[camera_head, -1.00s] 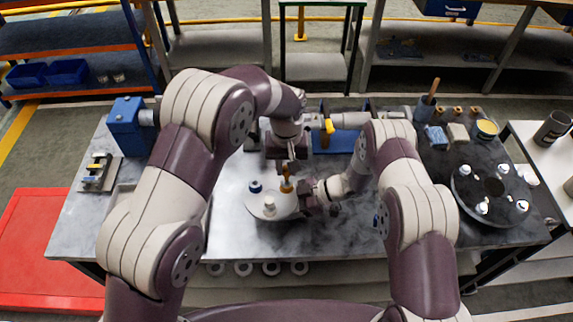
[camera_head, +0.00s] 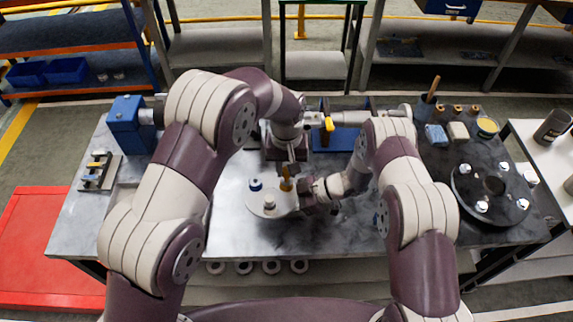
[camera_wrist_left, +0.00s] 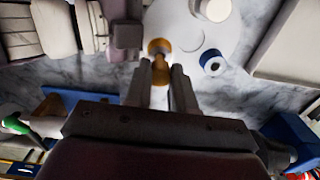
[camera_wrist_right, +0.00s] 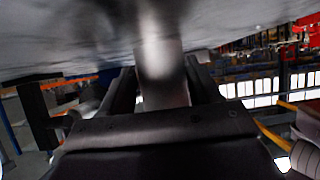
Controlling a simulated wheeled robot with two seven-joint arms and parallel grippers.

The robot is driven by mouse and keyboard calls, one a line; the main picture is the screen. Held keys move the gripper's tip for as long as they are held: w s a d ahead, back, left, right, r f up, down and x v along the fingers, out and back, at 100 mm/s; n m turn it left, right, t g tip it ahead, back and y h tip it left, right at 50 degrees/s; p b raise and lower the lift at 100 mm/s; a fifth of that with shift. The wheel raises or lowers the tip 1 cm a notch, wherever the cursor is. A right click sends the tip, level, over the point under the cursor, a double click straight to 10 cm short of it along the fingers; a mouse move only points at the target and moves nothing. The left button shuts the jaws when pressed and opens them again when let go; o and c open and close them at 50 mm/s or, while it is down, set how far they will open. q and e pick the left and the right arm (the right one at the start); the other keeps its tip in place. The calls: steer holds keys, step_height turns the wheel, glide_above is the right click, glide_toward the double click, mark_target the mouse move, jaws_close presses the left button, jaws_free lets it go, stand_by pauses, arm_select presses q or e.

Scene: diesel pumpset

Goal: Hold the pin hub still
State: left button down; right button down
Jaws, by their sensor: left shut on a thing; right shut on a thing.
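A round white plate (camera_head: 258,208) lies on the bench in front of me. A blue-topped piece (camera_head: 255,185) and a white piece (camera_head: 269,203) stand on it. My left gripper (camera_head: 287,174) points down at the plate's right side. It is shut on an orange-brown piece (camera_wrist_left: 160,62), which stands between its fingertips in the left wrist view. My right gripper (camera_head: 310,195) reaches in from the right, close beside that piece. In the right wrist view it is shut on a pale cylinder (camera_wrist_right: 162,70), apparently the pin hub. The fingers hide much of the hub.
A dark round plate (camera_head: 490,194) with several white-topped pieces lies at the right. A blue machine (camera_head: 127,126) and a small rack (camera_head: 99,172) stand at the left. The bench front (camera_head: 300,242) is clear. My two arms are close together over the middle.

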arm_select(q)
steer(key=shift+f, duration=0.9)
arm_select(e)
steer(key=shift+w, duration=0.1)
arm_select(q)
steer(key=c, duration=0.9)
jaws_free()
steer(key=shift+o, duration=0.2)
step_height(320, 180, up, 8)
steer(key=shift+f, duration=0.25)
arm_select(e)
steer(key=shift+c, duration=0.8)
jaws_free()
